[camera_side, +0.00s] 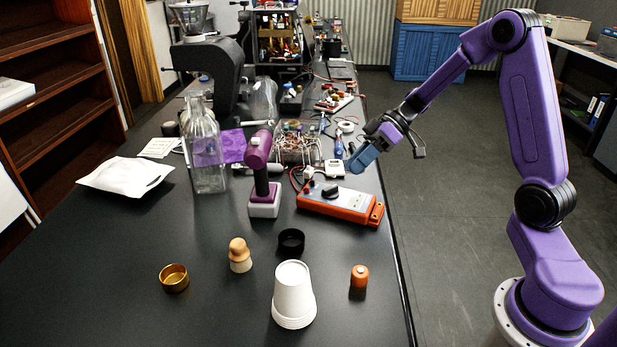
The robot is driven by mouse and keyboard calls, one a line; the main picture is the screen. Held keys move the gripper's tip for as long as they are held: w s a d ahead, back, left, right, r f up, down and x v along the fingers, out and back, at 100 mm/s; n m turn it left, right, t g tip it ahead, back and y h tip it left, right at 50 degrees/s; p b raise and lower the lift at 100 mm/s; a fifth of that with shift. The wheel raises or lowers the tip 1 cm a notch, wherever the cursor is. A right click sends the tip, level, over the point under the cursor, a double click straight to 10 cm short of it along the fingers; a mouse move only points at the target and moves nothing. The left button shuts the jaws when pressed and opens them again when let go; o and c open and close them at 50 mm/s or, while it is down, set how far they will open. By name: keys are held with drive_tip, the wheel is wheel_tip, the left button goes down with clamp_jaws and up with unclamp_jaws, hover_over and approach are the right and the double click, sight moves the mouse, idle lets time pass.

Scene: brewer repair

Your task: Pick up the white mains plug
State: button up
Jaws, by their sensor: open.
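A small white piece (309,172) lies at the far end of the orange meter, beside a dark lead; it looks like the white mains plug, but it is too small to be sure. My gripper (364,157) hangs in the air near the table's right edge, to the right of that white piece and apart from it. Its blue fingers point down and left. It is open, and I see nothing between the fingers.
The orange meter (340,203), a purple drill-like tool (258,165), a glass bottle (206,150) and tangled wiring (297,148) crowd the middle. White cups (294,295), a wooden tamper (239,255) and an orange weight (360,276) stand nearer.

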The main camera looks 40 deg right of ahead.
drive_tip(key=w+d+f+m+t, duration=0.15)
drive_tip(key=w+d+t, duration=0.4)
drive_tip(key=d, duration=0.75)
approach(312, 169)
drive_tip(key=shift+w+a+f+h, duration=0.2)
drive_tip(key=shift+w+a+h, duration=0.1)
drive_tip(key=shift+w+a, duration=0.8)
drive_tip(key=shift+s+f+x, duration=0.1)
drive_tip(key=shift+f+x, duration=0.05)
drive_tip(key=shift+x, duration=1.3)
drive_tip(key=shift+s+f+x, duration=0.15)
drive_tip(key=shift+f+x, duration=0.05)
drive_tip(key=shift+x, duration=1.25)
drive_tip(key=c, duration=0.8)
